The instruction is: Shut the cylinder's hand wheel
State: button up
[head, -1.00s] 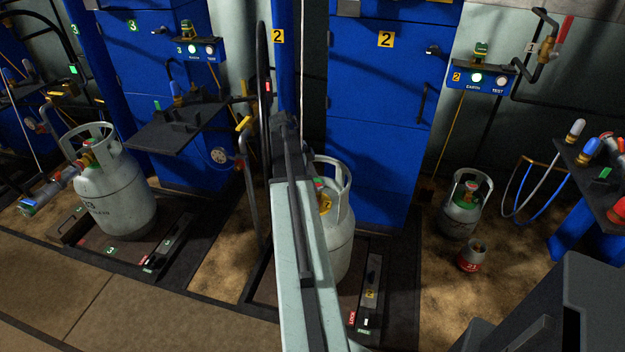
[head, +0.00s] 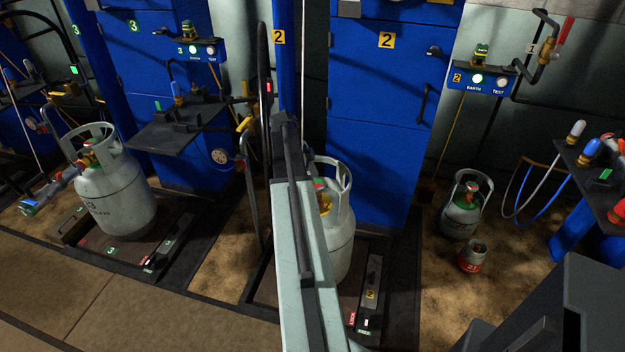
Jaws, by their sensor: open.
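A pale grey gas cylinder (head: 341,245) stands upright on the scale marked 2 (head: 372,285), partly hidden behind my arm. Inside its collar (head: 342,175) small red, green and yellow valve parts (head: 321,190) show at the arm's edge; I cannot make out the hand wheel's shape or position. Another grey cylinder (head: 118,205) stands on the scale marked 3 (head: 112,250), with a red and green valve top (head: 89,154) and a coupling (head: 45,197) reaching left. My pale arm rises through the middle of the picture; my gripper is not visible.
Blue cabinets (head: 378,90) stand behind the scales. A small grey cylinder (head: 460,215) and a red-and-grey canister (head: 472,257) stand on the floor at right. A shelf with hose fittings (head: 603,172) is at far right. A black pipe (head: 263,100) stands left of my arm.

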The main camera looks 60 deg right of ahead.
jog(key=p+v, duration=0.6)
jog(key=v, duration=0.1)
jog(key=shift+w+r+p, duration=0.15)
jog(key=shift+r+p, duration=0.15)
jog(key=shift+p, duration=0.1)
jog(key=shift+a, duration=0.1)
